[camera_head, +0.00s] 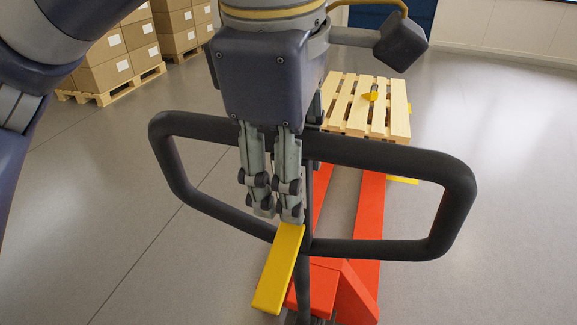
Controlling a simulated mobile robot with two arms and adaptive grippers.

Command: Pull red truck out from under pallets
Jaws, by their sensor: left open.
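The red pallet truck (369,240) stands in front of me, with its forks running away toward the wooden pallet (393,118); the fork ends are hidden at the pallet. Its black loop handle (440,240) spans the middle of the view. My left gripper (277,214) is open and points down at the handle's middle, overlapping its upper bar in the picture. Its fingertips are close to the top end of a yellow bar (279,272) on the truck; I cannot tell whether they touch. My right gripper is not in view.
A small yellow and dark object (373,93) lies on the pallet. Cardboard boxes (105,72) are stacked on another pallet (118,90) at the back left. A blue panel (418,22) and pale wall close off the back. Grey floor (510,170) is clear on both sides.

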